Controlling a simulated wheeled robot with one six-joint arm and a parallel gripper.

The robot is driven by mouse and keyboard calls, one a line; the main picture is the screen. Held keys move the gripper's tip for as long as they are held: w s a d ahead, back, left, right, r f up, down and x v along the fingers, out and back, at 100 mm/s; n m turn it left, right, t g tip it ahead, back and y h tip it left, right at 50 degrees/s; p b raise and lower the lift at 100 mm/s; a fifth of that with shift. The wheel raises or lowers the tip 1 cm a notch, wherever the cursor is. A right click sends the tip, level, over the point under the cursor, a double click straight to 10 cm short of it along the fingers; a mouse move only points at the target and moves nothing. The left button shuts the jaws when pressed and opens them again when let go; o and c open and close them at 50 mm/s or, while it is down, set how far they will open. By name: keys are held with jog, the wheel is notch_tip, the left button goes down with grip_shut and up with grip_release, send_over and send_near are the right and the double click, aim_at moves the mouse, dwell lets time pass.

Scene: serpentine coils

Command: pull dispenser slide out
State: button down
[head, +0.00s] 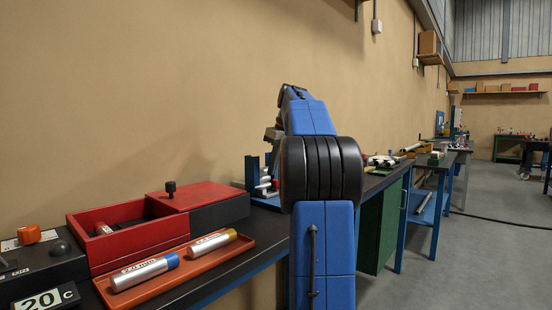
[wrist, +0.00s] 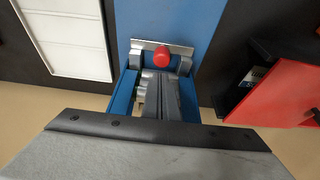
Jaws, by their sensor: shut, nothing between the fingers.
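In the wrist view a blue-framed fixture (wrist: 190,92) stands on a blue plate. It carries a silver crosspiece (wrist: 178,48) with a round red knob (wrist: 160,57); I take this knob part for the dispenser slide, but its label does not show. My gripper (wrist: 158,76) appears as two grey fingers shut together, empty, seen from above close to the red knob. I cannot tell whether they touch it. In the head view my arm hides most of the fixture; blue posts and grey parts (head: 266,185) show left of it.
A red box (head: 120,232) with a black-knobbed lid stands nearer on the bench. An orange tray (head: 205,262) beside it holds two labelled silver cylinders. A white panel (wrist: 65,35) lies left in the wrist view. The wall runs close behind the bench; the floor at right is open.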

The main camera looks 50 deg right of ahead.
jog(key=shift+x, duration=1.15)
jog(key=s, duration=0.9)
jog(key=shift+s+d, duration=0.3)
jog(key=shift+r, duration=0.1)
